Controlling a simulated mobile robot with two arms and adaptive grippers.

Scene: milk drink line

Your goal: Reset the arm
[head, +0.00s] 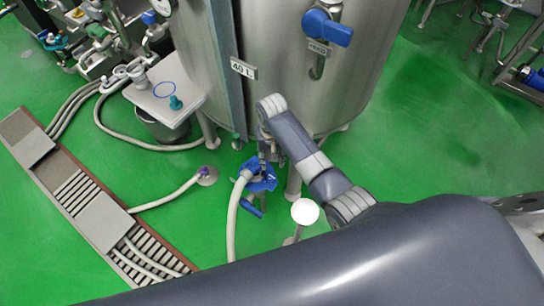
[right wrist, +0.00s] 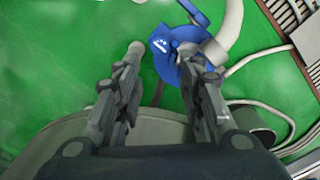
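My right arm (head: 325,185) reaches in from the lower right, bent at the front of the steel tank (head: 280,60). My right gripper (head: 265,152) is small and partly hidden behind the arm, just above the blue valve (head: 262,180) low by the tank. In the right wrist view, the two dark fingers of the right gripper (right wrist: 160,92) stand apart with nothing between them. The blue valve (right wrist: 172,58) shows beyond the fingertips, with a pale hose joined to it. I cannot tell whether a finger touches it. My left gripper is not in view.
A blue-handled tap (head: 328,28) sits higher on the tank. A white side table (head: 165,97) stands left of it. Hoses (head: 165,197) run over the green floor to a drain grate (head: 90,205). A white round-topped stand (head: 305,211) is close to my arm.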

